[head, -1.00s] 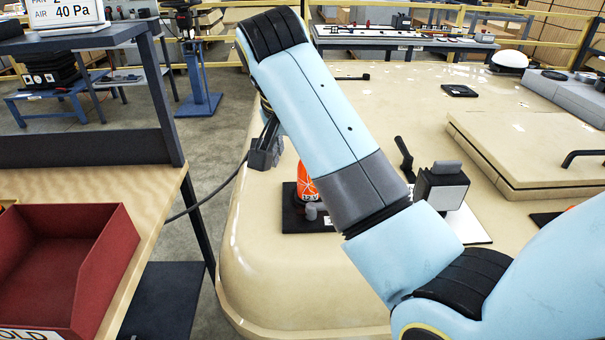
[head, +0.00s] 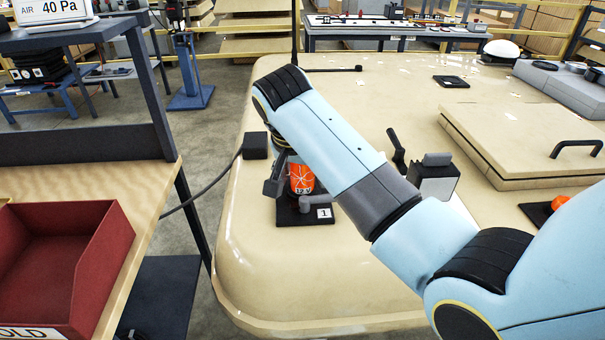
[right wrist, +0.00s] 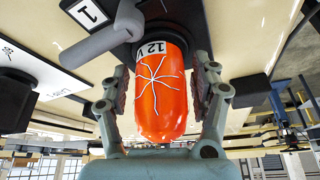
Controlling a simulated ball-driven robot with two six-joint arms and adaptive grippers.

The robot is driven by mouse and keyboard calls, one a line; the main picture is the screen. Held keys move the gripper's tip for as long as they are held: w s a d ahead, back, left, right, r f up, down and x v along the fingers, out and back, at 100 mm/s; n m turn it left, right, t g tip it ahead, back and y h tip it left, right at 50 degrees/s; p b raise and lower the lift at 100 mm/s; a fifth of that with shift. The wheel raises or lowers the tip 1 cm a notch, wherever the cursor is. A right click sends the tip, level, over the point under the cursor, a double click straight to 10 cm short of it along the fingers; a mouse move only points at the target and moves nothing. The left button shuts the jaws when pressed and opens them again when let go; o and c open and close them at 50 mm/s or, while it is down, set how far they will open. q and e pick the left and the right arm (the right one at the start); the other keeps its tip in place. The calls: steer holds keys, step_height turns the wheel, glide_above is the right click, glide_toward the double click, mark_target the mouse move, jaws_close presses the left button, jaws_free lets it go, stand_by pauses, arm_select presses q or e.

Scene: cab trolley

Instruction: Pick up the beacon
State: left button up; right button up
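An orange beacon (head: 301,178) with white crack-like lines and a "12 V" label stands on a black base (head: 291,215) tagged "1", near the left edge of the cream top. My right gripper (head: 284,178) is at the beacon and partly hides it. In the right wrist view the beacon (right wrist: 162,95) lies between the two fingers of my right gripper (right wrist: 164,85). The fingers are open, with a small gap on each side. A grey lever (right wrist: 105,38) is beside the beacon's base end. My left gripper is not in view.
A second orange beacon (head: 562,202) shows at the right, partly hidden by my arm. A grey-black switch box (head: 434,180), a black lever (head: 397,150) and a raised hatch with handle (head: 520,140) are on the top. A red bin (head: 95,250) sits on the left bench.

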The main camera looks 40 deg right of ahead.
steer(key=c, duration=1)
steer(key=shift+c, duration=0.2)
